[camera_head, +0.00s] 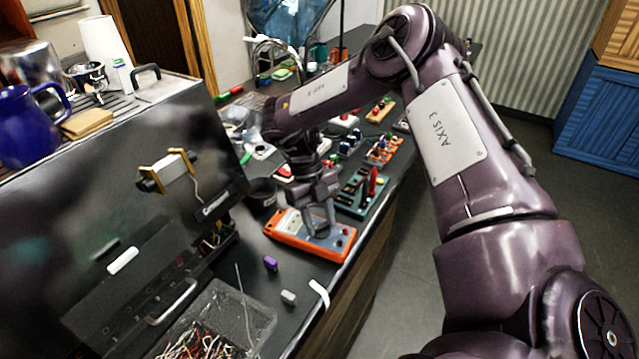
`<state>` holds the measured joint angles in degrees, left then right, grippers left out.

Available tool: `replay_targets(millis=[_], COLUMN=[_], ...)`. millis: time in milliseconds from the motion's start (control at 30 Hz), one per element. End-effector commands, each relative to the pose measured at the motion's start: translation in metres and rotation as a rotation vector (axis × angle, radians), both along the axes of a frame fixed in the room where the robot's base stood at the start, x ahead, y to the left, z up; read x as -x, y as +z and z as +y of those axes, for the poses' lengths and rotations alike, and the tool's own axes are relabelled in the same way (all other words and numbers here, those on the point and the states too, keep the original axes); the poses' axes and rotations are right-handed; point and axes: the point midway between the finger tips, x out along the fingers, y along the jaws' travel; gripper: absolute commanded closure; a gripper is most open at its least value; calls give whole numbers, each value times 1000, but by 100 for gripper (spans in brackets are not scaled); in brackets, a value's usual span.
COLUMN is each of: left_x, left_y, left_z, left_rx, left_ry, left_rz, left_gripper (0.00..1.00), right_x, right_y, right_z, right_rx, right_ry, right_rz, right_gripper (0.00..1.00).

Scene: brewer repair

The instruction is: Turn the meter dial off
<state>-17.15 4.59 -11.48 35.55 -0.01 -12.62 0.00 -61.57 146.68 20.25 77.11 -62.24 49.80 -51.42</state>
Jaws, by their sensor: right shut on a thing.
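An orange meter (338,246) with a grey face lies flat on the dark workbench (318,273). My right gripper (318,229) points down onto the middle of the meter from above. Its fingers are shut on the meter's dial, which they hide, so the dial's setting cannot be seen. My left gripper does not show in this view.
A brewer with a dark metal front (120,205) stands on the left, with a blue mug (28,128) on top. A clear bin of wires (215,320), a purple block (270,264) and a grey block (288,297) lie in front. Circuit boards (357,190) sit behind the meter.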

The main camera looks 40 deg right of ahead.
Motion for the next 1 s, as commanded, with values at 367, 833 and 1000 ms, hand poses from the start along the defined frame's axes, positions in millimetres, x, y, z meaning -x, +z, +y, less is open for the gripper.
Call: replay_targets(millis=[367, 833, 1000], left_x=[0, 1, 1], left_y=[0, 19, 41], left_z=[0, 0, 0], left_rx=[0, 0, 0], left_ry=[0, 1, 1], left_rz=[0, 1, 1], left_gripper=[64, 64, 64], right_x=[0, -8, -20], right_y=[0, 23, 53], right_z=[0, -1, -3], right_rx=[-1, 1, -1], right_ry=[-1, -3, -5], right_rz=[0, -3, -1], right_gripper=[39, 38, 38])
